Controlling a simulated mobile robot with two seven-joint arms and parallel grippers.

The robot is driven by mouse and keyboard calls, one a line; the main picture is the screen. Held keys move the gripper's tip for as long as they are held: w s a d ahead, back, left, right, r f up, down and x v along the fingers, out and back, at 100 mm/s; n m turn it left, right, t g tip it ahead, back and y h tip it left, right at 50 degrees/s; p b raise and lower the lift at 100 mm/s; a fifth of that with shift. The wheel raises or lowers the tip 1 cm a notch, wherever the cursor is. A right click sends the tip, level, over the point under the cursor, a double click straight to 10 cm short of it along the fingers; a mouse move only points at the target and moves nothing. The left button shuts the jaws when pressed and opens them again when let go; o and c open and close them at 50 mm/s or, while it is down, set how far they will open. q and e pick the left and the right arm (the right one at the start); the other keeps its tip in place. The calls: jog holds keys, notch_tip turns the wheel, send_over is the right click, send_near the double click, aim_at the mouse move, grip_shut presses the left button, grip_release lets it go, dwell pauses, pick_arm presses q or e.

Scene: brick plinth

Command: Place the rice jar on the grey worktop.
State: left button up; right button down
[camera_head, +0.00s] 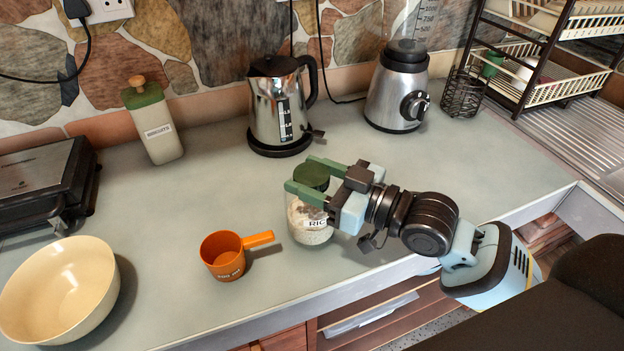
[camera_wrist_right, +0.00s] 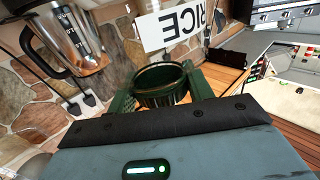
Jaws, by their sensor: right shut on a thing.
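The rice jar (camera_head: 303,232) is clear glass with pale contents, a white label and a green lid (camera_head: 312,175). It is upright at the front middle of the grey worktop (camera_head: 225,195). I cannot tell whether its base touches the worktop or is slightly above it. My right gripper (camera_head: 308,182) is shut on the jar at its lid, one green finger on each side. In the right wrist view the green lid (camera_wrist_right: 162,84) sits between the fingers, and the label (camera_wrist_right: 172,25) shows reversed. My left gripper is not in view.
An orange measuring cup (camera_head: 225,255) stands left of the jar, and a cream bowl (camera_head: 60,290) is farther left. A kettle (camera_head: 275,105), blender (camera_head: 397,95) and biscuit canister (camera_head: 154,125) stand behind. A grill (camera_head: 45,180) is at left.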

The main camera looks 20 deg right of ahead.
jog(key=shift+f, duration=0.4)
jog(key=shift+f, duration=0.15)
jog(key=c, duration=0.6)
grip_release()
jog(key=b+v, duration=0.1)
jog(key=v, duration=1.1)
